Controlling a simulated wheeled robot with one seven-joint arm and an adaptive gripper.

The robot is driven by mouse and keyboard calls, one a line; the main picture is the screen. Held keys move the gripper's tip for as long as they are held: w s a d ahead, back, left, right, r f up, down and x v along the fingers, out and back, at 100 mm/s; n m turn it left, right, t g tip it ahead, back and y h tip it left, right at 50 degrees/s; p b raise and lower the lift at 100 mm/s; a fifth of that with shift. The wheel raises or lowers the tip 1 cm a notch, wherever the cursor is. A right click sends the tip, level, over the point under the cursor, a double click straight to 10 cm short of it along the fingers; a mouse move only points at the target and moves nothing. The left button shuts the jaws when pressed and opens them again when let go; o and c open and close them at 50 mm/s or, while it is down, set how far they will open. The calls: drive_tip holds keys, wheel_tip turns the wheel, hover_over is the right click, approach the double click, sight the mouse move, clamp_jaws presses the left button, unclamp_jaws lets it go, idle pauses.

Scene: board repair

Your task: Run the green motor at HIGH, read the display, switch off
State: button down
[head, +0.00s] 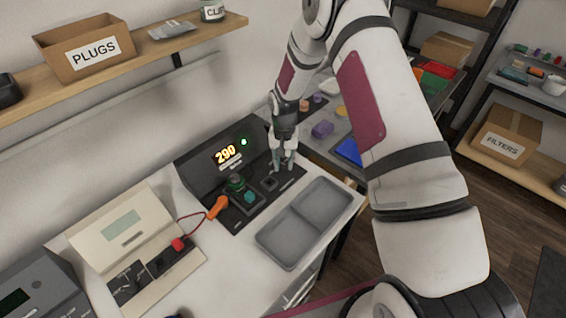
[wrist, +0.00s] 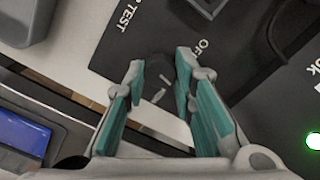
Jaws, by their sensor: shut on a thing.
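The black test unit (head: 215,175) stands on the white bench, its lit display (head: 226,153) reading 290 in orange digits. A green lamp (head: 244,142) glows beside the display and shows bright in the wrist view (wrist: 314,140). A dark part with green on it (head: 236,183), apparently the green motor, sits on the unit's front panel near a teal piece (head: 250,197). My gripper (head: 284,166) is at the panel's right end. In the wrist view its teal fingers (wrist: 157,68) close on a dark knob (wrist: 158,66) beside lettering including "TEST". The knob's setting is unclear.
A grey two-part tray (head: 304,222) lies in front of the unit. An orange plug-like piece (head: 217,207) and a beige meter (head: 122,225) with a red lead stand left. A shelf with a PLUGS box (head: 90,50) hangs above. My arm fills the right.

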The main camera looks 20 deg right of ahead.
sight(284, 165)
drive_tip(key=n+b, duration=0.2)
drive_tip(key=n, duration=0.5)
drive_tip(key=shift+b, duration=0.3)
drive_tip(key=n+b, duration=0.1)
drive_tip(key=n, duration=0.5)
drive_tip(key=shift+n+b, duration=0.3)
drive_tip(key=shift+n, duration=0.1)
drive_tip(key=c, duration=1.3)
unclamp_jaws()
drive_tip(key=shift+c, duration=0.2)
drive_tip(key=shift+r, duration=0.1)
wheel_tip(284, 165, up, 12)
